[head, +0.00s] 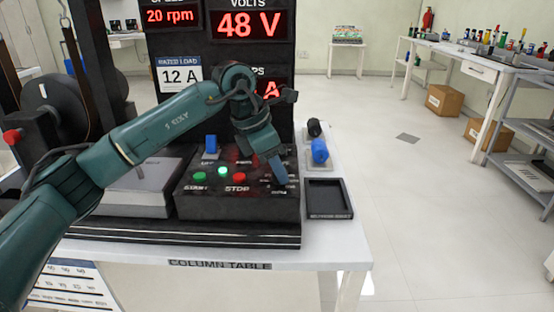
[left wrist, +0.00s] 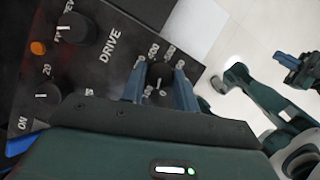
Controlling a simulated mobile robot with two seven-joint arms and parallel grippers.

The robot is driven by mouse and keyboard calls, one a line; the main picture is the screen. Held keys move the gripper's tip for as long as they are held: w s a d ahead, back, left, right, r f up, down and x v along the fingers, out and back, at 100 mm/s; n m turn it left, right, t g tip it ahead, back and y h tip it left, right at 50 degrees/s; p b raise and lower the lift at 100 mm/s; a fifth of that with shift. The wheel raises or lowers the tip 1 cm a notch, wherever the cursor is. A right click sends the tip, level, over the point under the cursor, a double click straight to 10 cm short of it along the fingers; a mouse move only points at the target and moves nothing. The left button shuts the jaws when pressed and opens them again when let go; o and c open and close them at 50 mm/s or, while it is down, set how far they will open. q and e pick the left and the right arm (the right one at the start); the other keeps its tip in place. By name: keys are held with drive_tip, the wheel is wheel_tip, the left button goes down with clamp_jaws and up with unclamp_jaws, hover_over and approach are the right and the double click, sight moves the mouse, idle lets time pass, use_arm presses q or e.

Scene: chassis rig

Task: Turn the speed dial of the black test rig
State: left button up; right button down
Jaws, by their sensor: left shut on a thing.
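The black test rig (head: 225,208) stands on the white table, with a sloped control panel at its front. Its lit displays read 20 rpm (head: 170,15) for speed and 48 V (head: 248,24) for volts. My left gripper (head: 278,172) reaches down to the right side of the panel. In the left wrist view, my left gripper (left wrist: 160,92) has its two blue fingers on either side of the speed dial (left wrist: 160,74), a dark knob ringed by white numbers, and is shut on it. My right gripper (left wrist: 298,68) shows at the right of that view; its opening is unclear.
Green and red buttons (head: 239,177) and a blue switch (head: 211,144) sit left of my gripper. Two more knobs (left wrist: 73,28) show in the wrist view. A black tray (head: 328,198) and a blue knob-like piece (head: 319,151) lie right of the rig.

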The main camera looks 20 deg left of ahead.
use_arm(q)
drive_tip(key=m, duration=0.1)
drive_tip(key=m+g+p, duration=0.1)
drive_tip(key=shift+w+r+m+h, duration=0.1)
drive_tip(key=shift+r+m+h, duration=0.1)
drive_tip(key=shift+m+h, duration=0.2)
drive_tip(key=m+g+p, duration=0.1)
drive_tip(key=m+p, duration=0.1)
drive_tip(key=shift+w+m, duration=0.1)
drive_tip(key=shift+m, duration=0.7)
drive_tip(key=shift+m+g+p, duration=0.3)
drive_tip(key=shift+m, duration=0.2)
drive_tip(key=shift+w+m, duration=0.1)
drive_tip(key=shift+m, duration=0.3)
drive_tip(key=shift+f+m+g+p, duration=0.1)
drive_tip(key=shift+m+g+p, duration=0.4)
drive_tip(key=shift+m, duration=0.7)
drive_tip(key=shift+m+g, duration=0.4)
drive_tip(key=shift+m, duration=0.3)
use_arm(e)
wheel_tip(320, 180, up, 2)
drive_tip(key=shift+s+d+r+m, duration=0.1)
drive_tip(key=shift+d+m, duration=0.05)
drive_tip(key=shift+m, duration=0.55)
use_arm(q)
drive_tip(key=shift+m+y, duration=0.3)
